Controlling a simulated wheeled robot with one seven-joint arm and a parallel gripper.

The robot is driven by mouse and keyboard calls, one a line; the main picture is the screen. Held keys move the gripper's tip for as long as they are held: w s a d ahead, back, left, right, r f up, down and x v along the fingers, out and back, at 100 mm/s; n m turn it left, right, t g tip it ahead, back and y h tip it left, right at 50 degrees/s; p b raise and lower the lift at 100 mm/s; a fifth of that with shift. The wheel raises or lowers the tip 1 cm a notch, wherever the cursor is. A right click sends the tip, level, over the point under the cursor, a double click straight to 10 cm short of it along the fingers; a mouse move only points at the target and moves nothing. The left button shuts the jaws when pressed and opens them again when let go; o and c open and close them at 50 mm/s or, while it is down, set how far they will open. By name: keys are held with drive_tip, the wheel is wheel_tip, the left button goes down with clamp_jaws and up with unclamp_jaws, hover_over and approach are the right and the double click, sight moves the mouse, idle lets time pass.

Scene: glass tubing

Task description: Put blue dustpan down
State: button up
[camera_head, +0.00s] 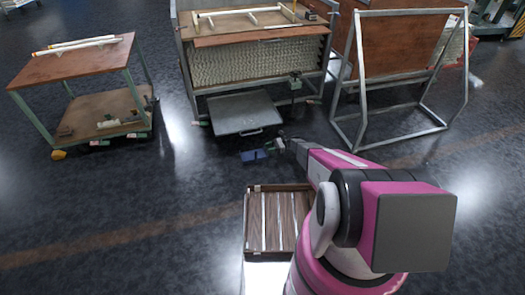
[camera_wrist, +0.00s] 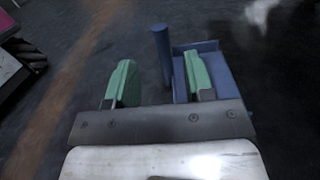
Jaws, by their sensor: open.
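The blue dustpan (camera_head: 254,155) shows small in the head view, just left of my gripper (camera_head: 277,144), over the dark floor. In the wrist view the dustpan (camera_wrist: 221,72) has a flat pan with a raised edge, partly hidden behind the right green finger. Its round handle (camera_wrist: 163,52) stands up in the gap between the fingers as seen from the wrist. My gripper (camera_wrist: 160,77) is open, with its green fingers wide apart and neither seen closed on the handle. I cannot tell for sure whether the dustpan rests on the floor.
A wooden-topped cart (camera_head: 78,62) with tubes stands at the left. A large rack (camera_head: 262,68) stands at the back, with a grey flat case (camera_head: 238,112) in front. A metal frame stand (camera_head: 352,100) is at the right. A slatted tray (camera_head: 247,222) sits near my base. Floor at left is clear.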

drive_tip(key=s+d+r+n+t+h, duration=0.1)
drive_tip(key=s+d+r+n+h, duration=0.3)
drive_tip(key=s+r, duration=0.8)
drive_tip(key=s+d+r+n+t+h, duration=0.2)
drive_tip(key=s+d+r+n+h, duration=0.2)
drive_tip(key=s+r, duration=0.8)
drive_tip(key=s+d+r+n+t+h, duration=0.2)
drive_tip(key=s+d+r+n+h, duration=0.3)
drive_tip(key=r, duration=1.5)
drive_tip(key=s+n+h, duration=0.1)
drive_tip(key=s+h, duration=0.3)
drive_tip(key=s, duration=0.4)
drive_tip(key=shift+r+n, duration=0.35)
drive_tip(key=shift+n, duration=0.05)
